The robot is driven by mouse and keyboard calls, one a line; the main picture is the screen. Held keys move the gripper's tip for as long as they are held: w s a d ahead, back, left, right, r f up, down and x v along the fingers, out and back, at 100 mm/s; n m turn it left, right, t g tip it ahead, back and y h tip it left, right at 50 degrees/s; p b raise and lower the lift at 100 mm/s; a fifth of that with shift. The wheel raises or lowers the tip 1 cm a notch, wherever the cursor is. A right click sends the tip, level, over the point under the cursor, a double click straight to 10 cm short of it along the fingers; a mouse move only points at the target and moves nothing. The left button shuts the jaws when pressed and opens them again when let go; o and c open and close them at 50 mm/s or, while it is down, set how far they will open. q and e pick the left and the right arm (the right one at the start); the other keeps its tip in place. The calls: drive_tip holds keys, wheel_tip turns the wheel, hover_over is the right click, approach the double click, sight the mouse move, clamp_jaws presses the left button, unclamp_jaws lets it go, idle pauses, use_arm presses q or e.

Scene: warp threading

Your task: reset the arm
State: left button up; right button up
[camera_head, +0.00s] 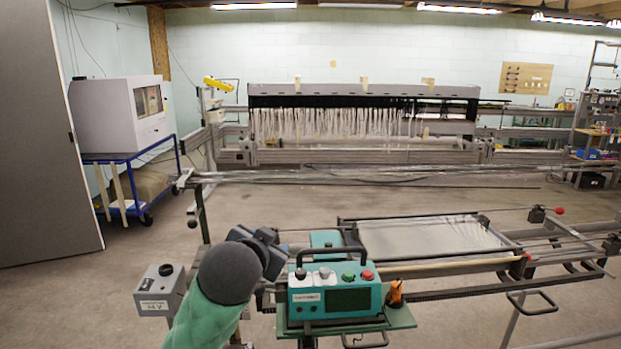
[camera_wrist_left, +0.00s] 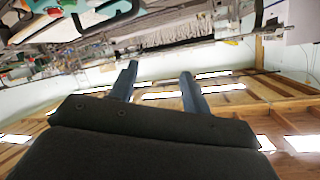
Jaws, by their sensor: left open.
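My left arm comes in from the bottom left in the head view, green with a dark grey wrist. My left gripper (camera_head: 271,246) is raised beside the teal control box (camera_head: 334,294), to its upper left, and the wrist hides part of what is behind. In the left wrist view the two blue-grey fingers of my left gripper (camera_wrist_left: 157,88) stand apart with nothing between them. That view is upside down, with the ceiling at the bottom and the loom at the top. My right arm and gripper are in neither view.
A grey box with a black knob (camera_head: 160,291) stands left of my wrist. A frame with a pale sheet (camera_head: 430,236) and metal rails lies to the right. A long loom (camera_head: 362,91) stands at the back. A blue cart (camera_head: 118,163) is at the left. Open floor lies between.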

use_arm(q)
drive_tip(key=s+a+f+n+g, duration=0.15)
drive_tip(key=s+f, duration=0.25)
drive_tip(key=f, duration=0.6)
drive_tip(key=s+a+f+n+g+p, duration=0.1)
drive_tip(key=s+a+f+g, duration=0.15)
drive_tip(key=s+f, duration=0.45)
drive_tip(key=s+a+f+n+g, duration=0.1)
drive_tip(key=s+a+f+g, duration=0.1)
drive_tip(key=f, duration=1)
drive_tip(key=s+f+g, duration=0.3)
drive_tip(key=s+f, duration=0.5)
drive_tip(key=s, duration=0.3)
drive_tip(key=s+f+n+g+p, duration=0.1)
drive_tip(key=s+f+g, duration=0.1)
drive_tip(key=s+f, duration=0.6)
drive_tip(key=s, duration=0.3)
drive_tip(key=shift+s+d+g, duration=0.25)
drive_tip(key=shift+s+g, duration=0.15)
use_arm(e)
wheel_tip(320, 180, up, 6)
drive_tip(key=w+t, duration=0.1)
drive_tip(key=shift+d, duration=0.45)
use_arm(q)
drive_tip(key=shift+f, duration=0.1)
